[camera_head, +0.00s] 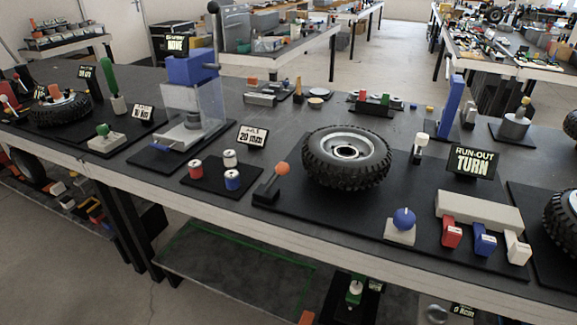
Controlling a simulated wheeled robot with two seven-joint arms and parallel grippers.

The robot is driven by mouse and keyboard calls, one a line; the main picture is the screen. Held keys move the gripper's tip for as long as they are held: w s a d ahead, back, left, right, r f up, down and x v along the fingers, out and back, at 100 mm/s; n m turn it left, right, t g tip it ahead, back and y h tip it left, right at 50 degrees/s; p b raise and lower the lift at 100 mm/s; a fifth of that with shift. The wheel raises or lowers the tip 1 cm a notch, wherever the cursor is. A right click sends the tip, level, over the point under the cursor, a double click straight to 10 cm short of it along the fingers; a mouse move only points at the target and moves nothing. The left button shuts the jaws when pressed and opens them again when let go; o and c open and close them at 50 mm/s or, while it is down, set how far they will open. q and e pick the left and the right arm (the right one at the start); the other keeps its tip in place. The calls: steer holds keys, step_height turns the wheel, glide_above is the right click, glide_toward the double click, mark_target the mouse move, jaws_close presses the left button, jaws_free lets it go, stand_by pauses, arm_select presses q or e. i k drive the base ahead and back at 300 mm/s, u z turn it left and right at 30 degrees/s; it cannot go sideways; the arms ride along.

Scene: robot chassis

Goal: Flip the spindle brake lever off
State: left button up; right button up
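A large wheel with a black knobby tyre (347,156) and grey rim lies on the black mat of the station signed "RUN-OUT TURN". To its left, a short lever with an orange ball knob (282,168) rises from a dark block (266,191), tilted up to the right. No label names the brake lever, so I cannot tell for sure that this is it. A white-capped upright post (421,140) stands right of the wheel. A blue ball knob (404,218) sits on a white block in front. Neither of my grippers is in view.
The RUN-OUT sign (471,161) stands behind red, blue and white paddles (485,240) on a light bar. A blue upright (450,103) stands behind the wheel. Left are small cylinders (230,159) on a mat and a blue-headed press (192,69). Bare bench top (300,119) shows behind the wheel.

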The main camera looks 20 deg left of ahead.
mark_target(282, 168)
steer(key=k, duration=0.5)
steer(key=z, duration=1)
steer(key=i, duration=1)
steer(key=u, duration=1.15)
